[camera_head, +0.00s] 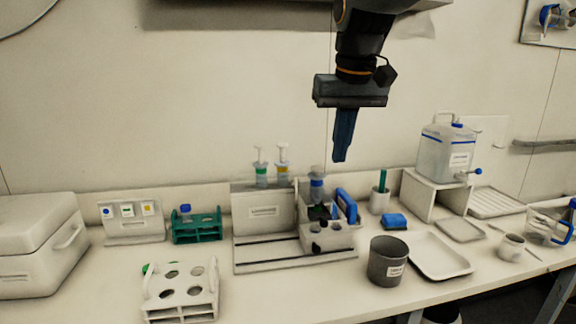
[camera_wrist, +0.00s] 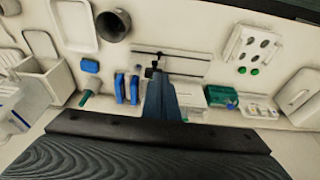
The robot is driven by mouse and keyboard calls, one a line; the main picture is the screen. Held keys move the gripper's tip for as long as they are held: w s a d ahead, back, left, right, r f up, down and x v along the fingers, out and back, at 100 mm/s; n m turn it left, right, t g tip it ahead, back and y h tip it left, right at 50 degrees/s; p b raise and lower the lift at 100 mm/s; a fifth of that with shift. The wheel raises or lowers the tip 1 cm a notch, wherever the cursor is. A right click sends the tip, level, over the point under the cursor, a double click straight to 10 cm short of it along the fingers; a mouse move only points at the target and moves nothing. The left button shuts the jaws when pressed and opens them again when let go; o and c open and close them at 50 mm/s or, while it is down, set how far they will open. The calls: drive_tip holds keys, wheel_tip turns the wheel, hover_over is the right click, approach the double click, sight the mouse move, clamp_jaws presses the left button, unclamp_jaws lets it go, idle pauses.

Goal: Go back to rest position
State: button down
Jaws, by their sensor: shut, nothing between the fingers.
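My gripper (camera_head: 340,158) hangs from my arm at the upper middle of the head view, pointing down. Its blue fingers are shut together with nothing between them. It is in the air above the bench, clear of the objects below. In the wrist view the shut fingers (camera_wrist: 160,80) point out over the bench, partly hiding the middle station. That station (camera_head: 262,212) stands on the bench below, with a blue-banded tube (camera_head: 317,186) and a blue handle-like part (camera_head: 346,205) at its right side.
A white rack (camera_head: 184,292), green rack (camera_head: 197,230) and white box (camera_head: 38,245) stand at left. The air around my gripper is free.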

drive_tip(key=s+d+f, duration=0.3)
drive_tip(key=s+f, duration=0.1)
drive_tip(key=f, duration=0.6)
drive_tip(key=s+d+f+m+g+b, duration=0.1)
drive_tip(key=s+d+f, duration=0.2)
drive_tip(key=f, duration=0.7)
drive_tip(key=s+d+f+m, duration=0.1)
drive_tip(key=s+d+f, duration=0.2)
drive_tip(key=s+f, duration=0.4)
wheel_tip(320, 180, down, 3)
drive_tip(key=shift+s+g+h, duration=0.2)
drive_tip(key=shift+g+h, duration=0.1)
